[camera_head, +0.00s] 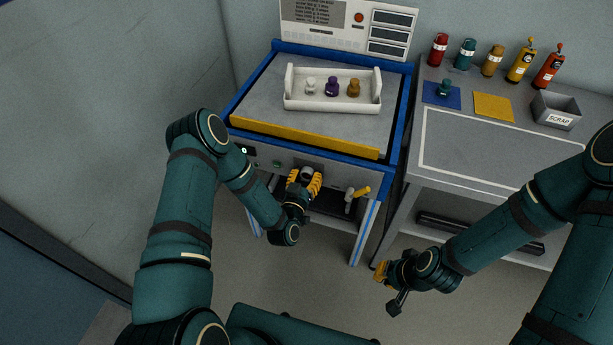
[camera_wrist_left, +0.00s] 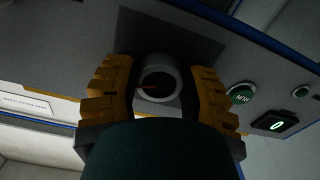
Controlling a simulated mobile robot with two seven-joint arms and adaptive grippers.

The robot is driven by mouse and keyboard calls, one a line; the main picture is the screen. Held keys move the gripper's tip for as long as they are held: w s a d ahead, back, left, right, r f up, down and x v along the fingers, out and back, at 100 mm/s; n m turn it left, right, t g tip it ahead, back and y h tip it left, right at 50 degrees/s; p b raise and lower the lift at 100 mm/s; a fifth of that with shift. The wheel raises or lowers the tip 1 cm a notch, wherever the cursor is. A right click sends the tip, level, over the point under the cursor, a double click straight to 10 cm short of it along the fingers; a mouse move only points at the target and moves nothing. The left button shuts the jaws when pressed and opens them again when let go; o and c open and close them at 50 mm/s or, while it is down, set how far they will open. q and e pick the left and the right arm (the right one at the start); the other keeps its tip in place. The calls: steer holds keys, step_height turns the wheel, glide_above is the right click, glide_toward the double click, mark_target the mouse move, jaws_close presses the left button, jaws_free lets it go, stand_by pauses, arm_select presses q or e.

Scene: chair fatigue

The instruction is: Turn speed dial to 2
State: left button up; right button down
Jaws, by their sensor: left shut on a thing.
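The speed dial (camera_wrist_left: 158,84) is a round grey knob on a dark square plate on the machine's front panel. In the head view the dial (camera_head: 307,171) shows just beyond my left fingertips. My left gripper (camera_head: 304,180) has yellow fingers shut on the dial's sides. In the left wrist view the left gripper (camera_wrist_left: 160,92) has one finger on each side of the knob. The dial's scale marks cannot be read. My right gripper (camera_head: 381,272) hangs low over the floor, away from the machine; its opening is too small to judge.
A green RUN button (camera_wrist_left: 240,96) and a small display reading 0 (camera_wrist_left: 276,123) sit beside the dial. A yellow-handled lever (camera_head: 358,193) is right of it. A white tray (camera_head: 332,105) with three small knobbed pieces stands on top. The side bench (camera_head: 470,150) stands right.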

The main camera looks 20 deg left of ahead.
arm_select(q)
steer(key=n, duration=0.4)
steer(key=shift+s+f, duration=0.1)
steer(key=shift+d+n, duration=0.15)
steer(key=shift+n, duration=2.15)
steer(key=o, duration=1.2)
steer(key=s, duration=1.2)
steer(key=shift+a, duration=0.2)
